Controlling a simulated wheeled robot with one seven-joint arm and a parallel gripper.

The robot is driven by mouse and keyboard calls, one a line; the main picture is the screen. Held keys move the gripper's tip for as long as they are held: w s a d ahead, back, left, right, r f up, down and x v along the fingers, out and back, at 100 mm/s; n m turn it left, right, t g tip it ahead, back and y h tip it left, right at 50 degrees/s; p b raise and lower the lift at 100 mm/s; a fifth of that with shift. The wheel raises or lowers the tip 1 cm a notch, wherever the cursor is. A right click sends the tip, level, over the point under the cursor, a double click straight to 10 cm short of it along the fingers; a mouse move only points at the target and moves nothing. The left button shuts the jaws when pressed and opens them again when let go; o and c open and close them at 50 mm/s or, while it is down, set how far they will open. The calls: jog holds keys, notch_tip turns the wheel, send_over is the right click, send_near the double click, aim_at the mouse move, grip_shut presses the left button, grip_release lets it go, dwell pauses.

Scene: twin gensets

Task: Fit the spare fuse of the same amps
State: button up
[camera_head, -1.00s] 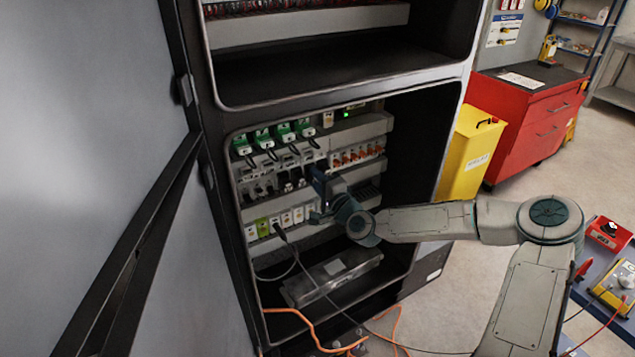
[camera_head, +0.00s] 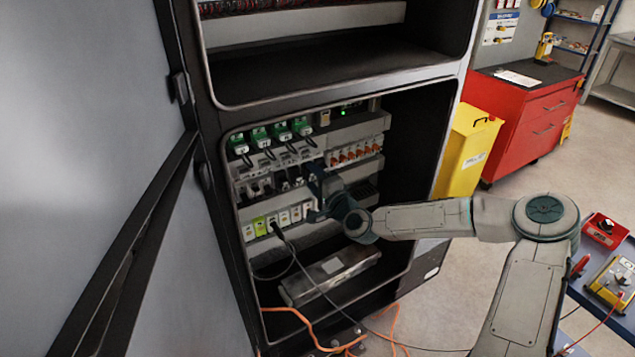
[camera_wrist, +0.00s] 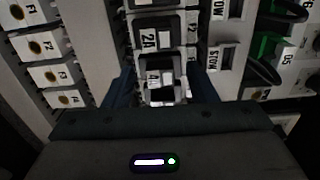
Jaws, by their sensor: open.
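My gripper (camera_head: 315,187) reaches into the lower bay of the open cabinet, at the right end of a row of black and grey fuse holders (camera_head: 262,187). In the wrist view my gripper (camera_wrist: 163,88) is open, with one dark blue finger on each side of a black holder (camera_wrist: 161,80) whose label is hard to read. I cannot tell whether the fingers touch it. White units (camera_wrist: 50,73) with F-number labels line the left. Any fuse inside the holders is hidden.
Green plugs with black leads (camera_head: 270,136) hang in the upper row, near slots labelled STOW (camera_wrist: 214,60). Orange-topped parts (camera_head: 355,153) sit to the right. A grey box (camera_head: 330,275) lies on the bay floor. The cabinet door (camera_head: 90,150) stands open at left.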

jog(key=b+v, duration=0.3)
jog(key=v, duration=1.1)
jog(key=s+a+f+n+g+h, duration=0.1)
jog(key=s+a+f+n+g, duration=0.1)
jog(key=f+n+g, duration=0.15)
jog(key=s+a+f+n+g+h, duration=0.1)
jog(key=s+f+n+g, duration=0.1)
jog(key=f, duration=0.3)
jog(key=s+d+f+n+g+h, duration=0.3)
jog(key=s+d+f+g+h, duration=0.1)
jog(key=s+d+f, duration=0.1)
jog(key=s+d+r+n+g+h, duration=0.1)
jog(key=s+d+r+n+h, duration=0.1)
jog(key=s+d+r+h, duration=0.5)
jog(key=s+d+r+g+y, duration=0.1)
jog(key=s+d+r+y, duration=0.1)
jog(key=s+r, duration=0.9)
jog(key=shift+d+r, duration=0.45)
jog(key=shift+d, duration=0.25)
